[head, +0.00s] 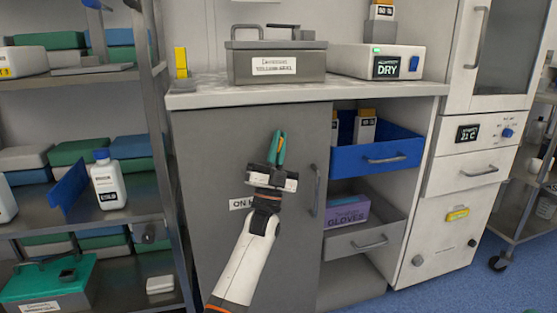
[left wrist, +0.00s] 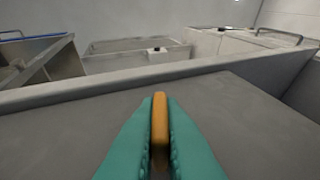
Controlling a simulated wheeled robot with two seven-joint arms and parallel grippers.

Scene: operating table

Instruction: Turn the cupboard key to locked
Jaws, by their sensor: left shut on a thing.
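The grey cupboard door (head: 215,150) is closed below the worktop, with a vertical handle (head: 317,190) on its right side. My left gripper (head: 279,148) is at the upper part of this door, left of the handle. In the left wrist view its teal fingers (left wrist: 160,140) are shut on an upright orange key (left wrist: 160,118), gripping it from both sides. The key's inner end and the lock are hidden. In the head view the key cannot be made out behind the fingers. My right gripper is not in view.
A worktop (head: 200,99) juts out above the door, carrying a grey lidded box (head: 275,52) and a white DRY unit (head: 350,60). A blue drawer (head: 395,157) and a grey drawer (head: 350,245) stand open on the right. Metal shelving (head: 150,120) stands left.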

